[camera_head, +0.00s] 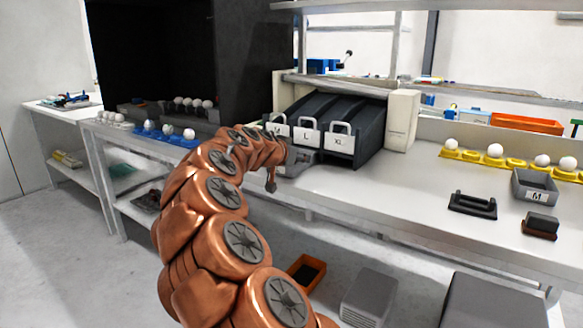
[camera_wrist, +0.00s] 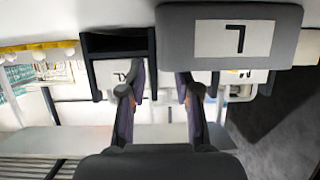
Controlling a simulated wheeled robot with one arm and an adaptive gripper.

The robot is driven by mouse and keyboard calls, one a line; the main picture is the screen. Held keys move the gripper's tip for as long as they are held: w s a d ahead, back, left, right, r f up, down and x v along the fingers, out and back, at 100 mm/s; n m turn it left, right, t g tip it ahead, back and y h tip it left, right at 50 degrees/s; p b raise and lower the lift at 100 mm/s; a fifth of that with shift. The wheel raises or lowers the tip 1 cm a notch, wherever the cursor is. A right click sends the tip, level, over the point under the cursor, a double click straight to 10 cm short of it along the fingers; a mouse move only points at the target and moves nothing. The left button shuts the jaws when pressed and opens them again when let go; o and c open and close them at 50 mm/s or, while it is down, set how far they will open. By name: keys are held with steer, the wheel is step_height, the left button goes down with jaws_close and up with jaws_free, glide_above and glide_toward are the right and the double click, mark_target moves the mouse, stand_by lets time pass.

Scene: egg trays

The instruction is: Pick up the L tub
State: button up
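The L tub (camera_wrist: 175,40) is a grey box with a white L label, upside down at the top right of the wrist view. In the head view a grey box (camera_head: 302,160), apparently this tub, stands at the foot of the rack, partly behind my arm. My gripper (camera_wrist: 160,75) is open, its two fingers apart with no tub between them. The right finger's tip overlaps the tub's lower left edge in the wrist view; whether they touch I cannot tell.
The dark sloped rack (camera_head: 370,125) carries M, L and XL signs. A grey M tub (camera_head: 536,184) stands on the right of the bench, near a yellow egg tray (camera_head: 515,162) and a black handled tool (camera_head: 472,205). The bench (camera_head: 400,190) in front of the rack has bare room.

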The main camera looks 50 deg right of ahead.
steer(key=x, duration=0.3)
steer(key=shift+d+f, duration=0.2)
steer(key=shift+f, duration=0.15)
steer(key=shift+w+d+f+b, duration=0.1)
steer(key=shift+d+b, duration=0.2)
steer(key=shift+d, duration=0.15)
jaws_close()
